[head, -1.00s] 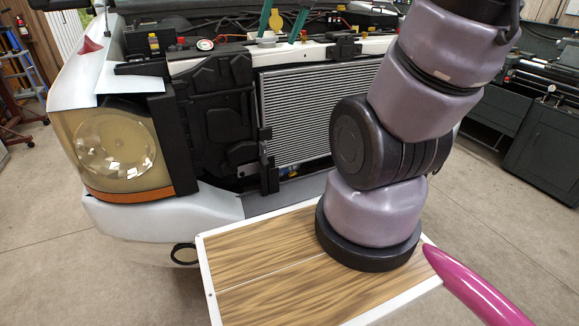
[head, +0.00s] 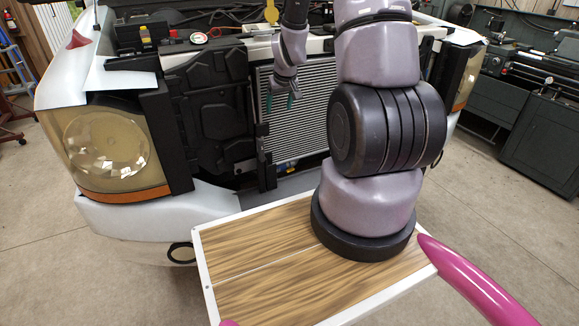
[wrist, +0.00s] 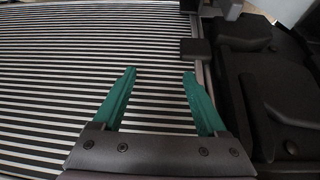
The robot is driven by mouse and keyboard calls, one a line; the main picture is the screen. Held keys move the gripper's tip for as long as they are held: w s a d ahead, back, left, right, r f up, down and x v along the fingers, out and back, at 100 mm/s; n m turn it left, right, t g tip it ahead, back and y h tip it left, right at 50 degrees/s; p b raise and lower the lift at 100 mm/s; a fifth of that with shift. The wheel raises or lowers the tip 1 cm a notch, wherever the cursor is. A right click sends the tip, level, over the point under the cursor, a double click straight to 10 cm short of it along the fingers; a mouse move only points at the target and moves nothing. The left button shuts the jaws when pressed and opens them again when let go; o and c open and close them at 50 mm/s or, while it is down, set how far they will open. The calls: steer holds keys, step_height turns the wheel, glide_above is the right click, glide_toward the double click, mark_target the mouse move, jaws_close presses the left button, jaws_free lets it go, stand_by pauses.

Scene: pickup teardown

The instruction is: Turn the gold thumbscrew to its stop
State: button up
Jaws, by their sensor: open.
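My gripper (head: 280,101) hangs in front of the radiator grille (head: 305,135) with its green fingers pointing down. In the wrist view my gripper (wrist: 159,75) is open, with nothing between the fingers. The radiator's light slats (wrist: 70,70) fill the space behind and left of the fingers. I cannot make out the gold thumbscrew in either view; my arm covers part of the vehicle's front.
A black panel (head: 207,105) stands left of the radiator, and a small black block (wrist: 195,48) sits at the radiator's edge. The headlight (head: 105,145) is farther left.

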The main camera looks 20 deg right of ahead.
steer(key=n+g+h, duration=0.1)
glide_toward(290, 168)
steer(key=x, duration=0.7)
steer(key=shift+w+a+f, duration=0.1)
steer(key=shift+f, duration=0.15)
jaws_close()
steer(key=shift+d+y, duration=0.3)
steer(key=shift+y, duration=0.7)
steer(key=shift+a, duration=0.1)
jaws_free()
